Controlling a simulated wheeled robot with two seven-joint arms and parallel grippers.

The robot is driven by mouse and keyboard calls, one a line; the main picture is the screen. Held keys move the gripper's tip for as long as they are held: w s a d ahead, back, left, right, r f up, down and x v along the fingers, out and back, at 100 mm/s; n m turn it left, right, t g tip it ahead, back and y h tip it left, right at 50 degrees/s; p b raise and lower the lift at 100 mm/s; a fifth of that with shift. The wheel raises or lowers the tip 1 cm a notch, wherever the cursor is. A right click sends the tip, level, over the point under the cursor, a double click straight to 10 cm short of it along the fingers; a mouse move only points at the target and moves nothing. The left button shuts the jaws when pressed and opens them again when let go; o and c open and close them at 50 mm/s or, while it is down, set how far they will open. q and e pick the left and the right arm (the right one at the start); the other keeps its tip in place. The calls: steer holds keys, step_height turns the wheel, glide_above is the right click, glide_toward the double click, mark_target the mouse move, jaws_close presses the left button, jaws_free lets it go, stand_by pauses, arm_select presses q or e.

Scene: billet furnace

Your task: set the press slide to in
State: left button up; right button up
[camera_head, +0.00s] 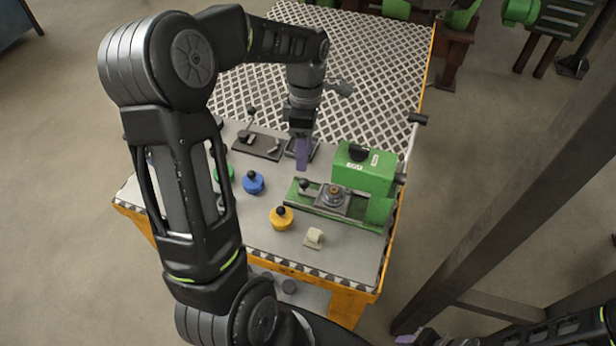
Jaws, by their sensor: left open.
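The green press (362,176) stands at the right side of the work table, with a dark knob on top and a lever rising at its right. Its slide (333,200) is a grey plate with a round metal piece on it, on the green bed in front of the press head. A dark ball knob (304,185) sticks out at the slide's left end. My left gripper (303,158) points down behind and left of the press, apart from the slide knob. It is open. My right gripper (405,339) shows only partly at the bottom edge; its fingers are unclear.
Blue (253,183) and yellow (281,218) knobbed pieces and a small cream block (314,238) stand on the table (245,232). A dark lever plate (258,147) lies left of my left gripper. A thick grey post (500,190) stands right of the table.

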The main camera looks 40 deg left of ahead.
mark_target(304, 179)
arm_select(q)
steer(key=shift+f, duration=0.15)
steer(key=f, duration=0.2)
steer(key=s+f, duration=0.1)
steer(key=f, duration=0.2)
steer(key=f+p, duration=0.1)
steer(key=f, duration=0.1)
steer(key=shift+s+d+f, duration=0.15)
steer(key=shift+d+f, duration=0.1)
steer(key=shift+d, duration=0.15)
jaws_close()
stand_by(0.4)
stand_by(1.0)
